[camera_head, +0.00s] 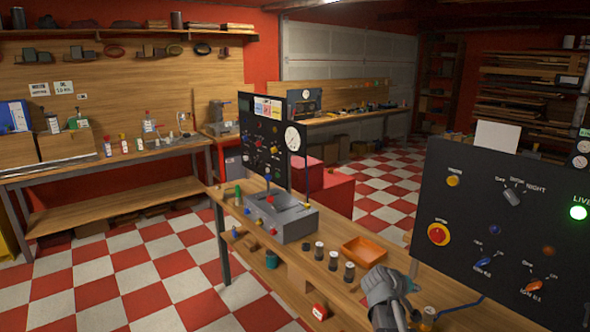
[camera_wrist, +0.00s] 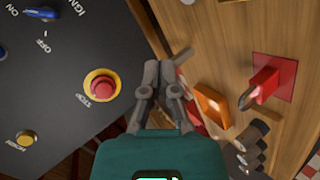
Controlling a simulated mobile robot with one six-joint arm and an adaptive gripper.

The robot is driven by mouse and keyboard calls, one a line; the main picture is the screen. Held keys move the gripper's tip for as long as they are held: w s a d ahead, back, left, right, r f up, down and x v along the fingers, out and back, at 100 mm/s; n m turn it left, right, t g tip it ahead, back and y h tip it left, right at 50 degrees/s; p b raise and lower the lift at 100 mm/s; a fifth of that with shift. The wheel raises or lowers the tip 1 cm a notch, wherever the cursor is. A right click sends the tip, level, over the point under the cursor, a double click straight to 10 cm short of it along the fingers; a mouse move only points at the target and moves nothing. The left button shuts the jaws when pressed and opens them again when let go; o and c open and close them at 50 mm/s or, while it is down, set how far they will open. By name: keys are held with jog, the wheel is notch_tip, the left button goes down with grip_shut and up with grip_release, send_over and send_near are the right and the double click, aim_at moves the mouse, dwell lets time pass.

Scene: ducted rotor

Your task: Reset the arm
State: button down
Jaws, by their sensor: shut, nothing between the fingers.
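My gripper (camera_head: 403,284) is at the lower middle of the head view, just left of the right-hand black control panel (camera_head: 470,270) and over the bench. In the wrist view my gripper (camera_wrist: 168,72) has its grey fingers drawn together with nothing held. The panel (camera_wrist: 80,35) fills the left of that view. Its red stop button (camera_wrist: 102,87) on a yellow ring is beside the fingers, apart from them as far as I can tell. The bench (camera_wrist: 215,50) lies on the right. The rest of my arm is mostly out of view.
An orange tray (camera_head: 364,250) and several dark jars (camera_head: 333,260) stand on the bench near my gripper. A grey box with knobs (camera_head: 282,218) and another panel (camera_head: 262,125) with a gauge (camera_head: 292,138) are farther left. The checkered floor (camera_head: 150,285) at left is largely clear.

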jog(key=s+a+f+m+g+y+p, duration=0.1)
jog(key=s+a+f+g+y, duration=0.1)
jog(key=s+a+y, duration=0.3)
jog(key=s+a+f+m+g+y+p, duration=0.1)
jog(key=s+a+f+g+y, duration=0.2)
jog(key=s+a, duration=0.7)
jog(key=a+f+y, duration=0.1)
jog(key=a+y, duration=0.1)
jog(key=a, duration=0.1)
jog(key=shift+s+p, duration=0.2)
jog(key=shift+p, duration=0.15)
